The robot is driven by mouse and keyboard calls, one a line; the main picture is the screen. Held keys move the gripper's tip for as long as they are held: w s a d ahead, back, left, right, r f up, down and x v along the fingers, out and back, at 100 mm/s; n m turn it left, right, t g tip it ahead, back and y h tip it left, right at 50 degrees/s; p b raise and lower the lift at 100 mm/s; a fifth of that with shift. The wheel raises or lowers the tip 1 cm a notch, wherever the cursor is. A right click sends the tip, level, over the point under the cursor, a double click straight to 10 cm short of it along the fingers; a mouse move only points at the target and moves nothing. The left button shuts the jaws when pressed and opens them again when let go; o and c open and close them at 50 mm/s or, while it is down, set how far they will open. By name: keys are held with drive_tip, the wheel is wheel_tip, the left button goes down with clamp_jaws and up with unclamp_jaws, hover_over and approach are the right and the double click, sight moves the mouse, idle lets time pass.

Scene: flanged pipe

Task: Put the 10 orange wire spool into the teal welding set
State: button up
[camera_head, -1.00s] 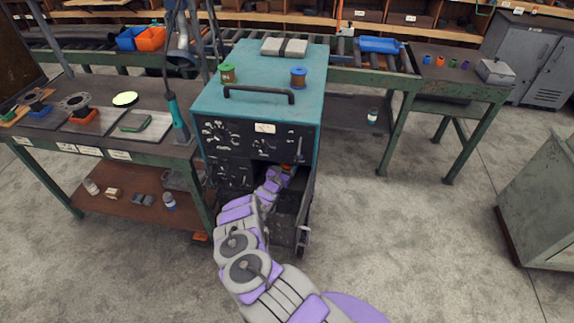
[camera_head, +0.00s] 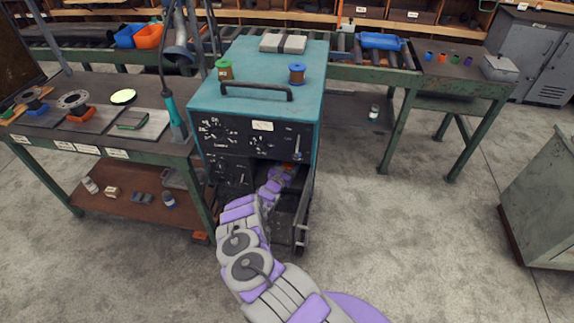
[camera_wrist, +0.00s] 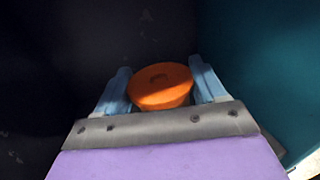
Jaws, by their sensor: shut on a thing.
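The teal welding set (camera_head: 268,66) stands in the middle of the head view, with an open dark compartment low on the right of its front. My arm reaches into that compartment, and my gripper (camera_wrist: 162,88) is inside it. In the wrist view the gripper's two blue fingers are shut on the orange wire spool (camera_wrist: 162,92), one on each side. Dark walls and a teal panel (camera_wrist: 262,70) surround it. I cannot tell whether the spool touches the compartment floor.
A green spool (camera_head: 224,70) and a blue spool (camera_head: 297,74) stand on top of the welding set by its black handle (camera_head: 256,91). A workbench (camera_head: 100,145) is close on the left. A grey cabinet (camera_head: 545,205) is at the right. The floor between is clear.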

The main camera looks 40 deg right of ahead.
drive_tip(key=o, duration=0.9)
drive_tip(key=shift+d, duration=0.3)
drive_tip(key=o, duration=0.3)
drive_tip(key=shift+a, duration=0.3)
drive_tip(key=shift+o, duration=0.3)
drive_tip(key=shift+a+r, duration=0.15)
drive_tip(key=shift+a, duration=0.2)
drive_tip(key=shift+a, duration=0.1)
drive_tip(key=s+p+v, duration=0.1)
drive_tip(key=p+v, duration=0.2)
drive_tip(key=v, duration=1.1)
drive_tip(key=s+d+p+v, duration=0.1)
drive_tip(key=s+p+v, duration=0.1)
drive_tip(key=v, duration=1.2)
drive_tip(key=shift+s+a+p, duration=0.15)
drive_tip(key=shift+a+p, duration=0.05)
drive_tip(key=shift+p, duration=0.55)
